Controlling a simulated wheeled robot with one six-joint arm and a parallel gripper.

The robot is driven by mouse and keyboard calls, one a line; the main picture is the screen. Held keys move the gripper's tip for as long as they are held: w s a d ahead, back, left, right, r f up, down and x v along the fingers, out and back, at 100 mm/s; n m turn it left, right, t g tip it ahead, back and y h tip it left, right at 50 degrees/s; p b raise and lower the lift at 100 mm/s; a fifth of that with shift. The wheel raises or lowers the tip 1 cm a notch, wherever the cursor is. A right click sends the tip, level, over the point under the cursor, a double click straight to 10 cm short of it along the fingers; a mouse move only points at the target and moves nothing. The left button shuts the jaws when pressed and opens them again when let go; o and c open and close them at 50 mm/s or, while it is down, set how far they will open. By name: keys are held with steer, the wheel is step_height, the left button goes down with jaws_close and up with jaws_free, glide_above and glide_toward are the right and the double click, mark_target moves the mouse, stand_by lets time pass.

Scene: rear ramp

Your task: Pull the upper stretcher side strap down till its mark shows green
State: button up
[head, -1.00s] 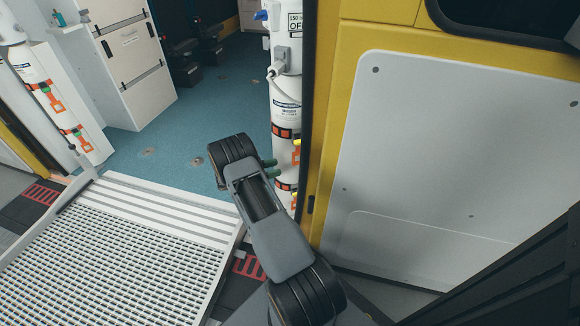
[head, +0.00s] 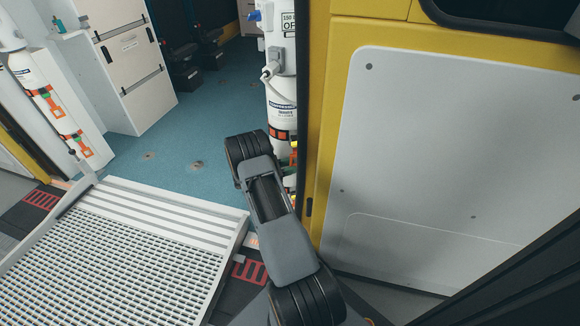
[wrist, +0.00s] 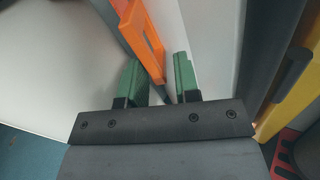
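My gripper (wrist: 157,60) has two green fingers, which stand apart in the wrist view. An orange strap loop (wrist: 150,40) hangs from the top of that view, its lower end at the gap between the fingertips. I cannot tell whether it touches them. In the head view, my arm hides most of the gripper, beside the white cylinder unit (head: 281,90) at the doorway. A black-and-orange band (head: 282,134) crosses that unit, with a bit of orange (head: 294,147) below. I cannot make out a strap mark or its colour.
The yellow door frame (head: 318,150) and a white panel (head: 430,150) stand close right of my arm. A perforated ramp (head: 110,250) lies left. Orange straps (head: 48,100) hang on a white unit at far left. The blue floor (head: 200,110) beyond is clear.

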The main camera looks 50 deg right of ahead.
steer(key=shift+a, duration=0.1)
jaws_close()
steer(key=shift+f, duration=0.1)
step_height(320, 180, down, 4)
steer(key=shift+a+r+b, duration=0.1)
steer(key=shift+r+b, duration=0.1)
steer(key=shift+b, duration=0.75)
steer(key=shift+o, duration=0.2)
jaws_free()
steer(key=shift+o, duration=0.8)
steer(key=shift+r, duration=0.15)
